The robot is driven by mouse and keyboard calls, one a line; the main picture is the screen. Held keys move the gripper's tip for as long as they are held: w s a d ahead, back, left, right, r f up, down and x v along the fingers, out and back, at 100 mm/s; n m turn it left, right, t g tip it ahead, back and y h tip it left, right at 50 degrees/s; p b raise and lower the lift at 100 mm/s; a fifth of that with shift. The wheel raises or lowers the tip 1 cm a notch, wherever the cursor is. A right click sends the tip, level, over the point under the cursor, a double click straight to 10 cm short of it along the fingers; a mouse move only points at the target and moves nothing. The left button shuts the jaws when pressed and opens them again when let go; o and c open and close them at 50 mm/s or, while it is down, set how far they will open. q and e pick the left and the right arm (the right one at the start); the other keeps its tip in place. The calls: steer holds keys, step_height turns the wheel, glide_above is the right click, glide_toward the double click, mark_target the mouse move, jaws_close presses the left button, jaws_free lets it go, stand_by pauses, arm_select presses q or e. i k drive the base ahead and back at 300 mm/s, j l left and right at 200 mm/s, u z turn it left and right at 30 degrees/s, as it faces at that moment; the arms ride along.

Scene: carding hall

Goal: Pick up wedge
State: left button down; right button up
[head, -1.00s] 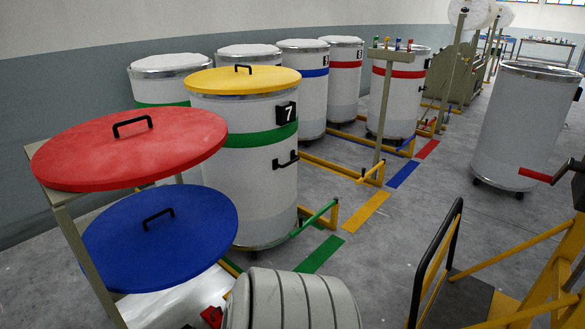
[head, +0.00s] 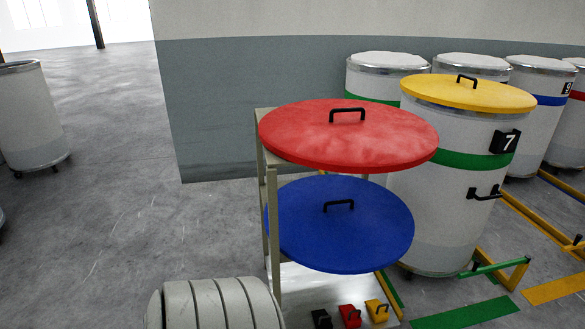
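Three small wedge-like blocks with handles lie at the bottom of the lid rack in the head view: a black one (head: 321,318), a red one (head: 350,316) and a yellow one (head: 377,311). They are side by side on the pale lower shelf (head: 300,284), and the picture's lower edge cuts off part of the black and red ones. Neither of my grippers is in view.
The rack (head: 273,230) holds a red lid (head: 350,145) above a blue lid (head: 345,235). A can (head: 440,220) numbered 7 with a yellow lid (head: 468,95) stands close on the right. Open floor (head: 120,220) lies left.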

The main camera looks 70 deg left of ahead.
mark_target(352, 319)
steer(key=u, duration=1.6)
steer(key=z, duration=2.3)
steer(key=u, duration=2.3)
steer(key=i+j, duration=0.25)
steer(key=j, duration=0.15)
steer(key=i+j, duration=0.5)
steer(key=j, duration=0.25)
